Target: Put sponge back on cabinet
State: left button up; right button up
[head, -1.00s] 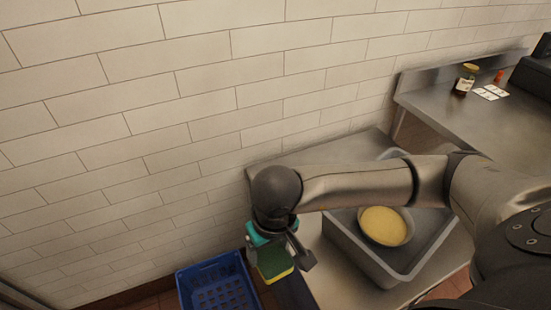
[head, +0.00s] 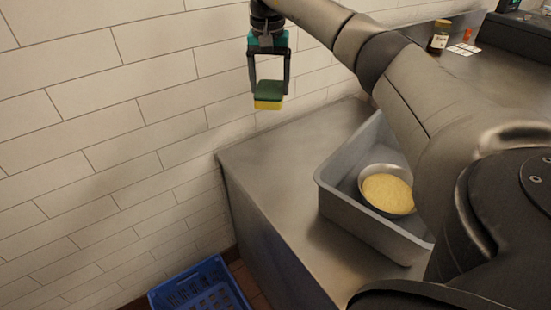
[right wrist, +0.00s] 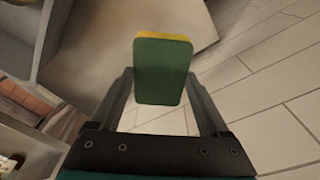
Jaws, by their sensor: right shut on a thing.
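The sponge (head: 268,95), green on top and yellow below, is held between the fingers of my right gripper (head: 269,88). It hangs in the air in front of the tiled wall, above the back left part of the steel cabinet top (head: 270,160). In the right wrist view the sponge's green face (right wrist: 162,72) sits between the two fingertips (right wrist: 162,85). My right gripper is shut on it and points down in the head view. My left gripper is not in view.
A grey bin (head: 345,203) on the cabinet top holds a bowl with yellow contents (head: 387,194). A blue crate (head: 197,290) is on the floor at lower left. A jar (head: 439,37) stands on a counter at back right. The cabinet's left top is clear.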

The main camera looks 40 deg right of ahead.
jog(key=shift+d+r+m+b, duration=0.35)
jog(key=shift+d+m+b, duration=0.05)
jog(key=shift+d, duration=0.45)
jog(key=shift+f+b, duration=0.3)
jog(key=shift+f, duration=0.1)
notch_tip(320, 180, down, 14)
jog(key=b, duration=0.5)
jog(key=shift+f+b, duration=0.25)
jog(key=shift+b, duration=0.15)
jog(key=shift+f+b, duration=0.65)
jog(key=shift+f, duration=1)
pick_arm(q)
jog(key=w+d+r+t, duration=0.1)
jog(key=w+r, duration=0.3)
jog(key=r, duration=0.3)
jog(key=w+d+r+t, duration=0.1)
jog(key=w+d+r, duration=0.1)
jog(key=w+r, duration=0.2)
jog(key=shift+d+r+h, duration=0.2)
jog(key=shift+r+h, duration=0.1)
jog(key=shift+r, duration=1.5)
pick_arm(e)
jog(key=shift+f, duration=0.55)
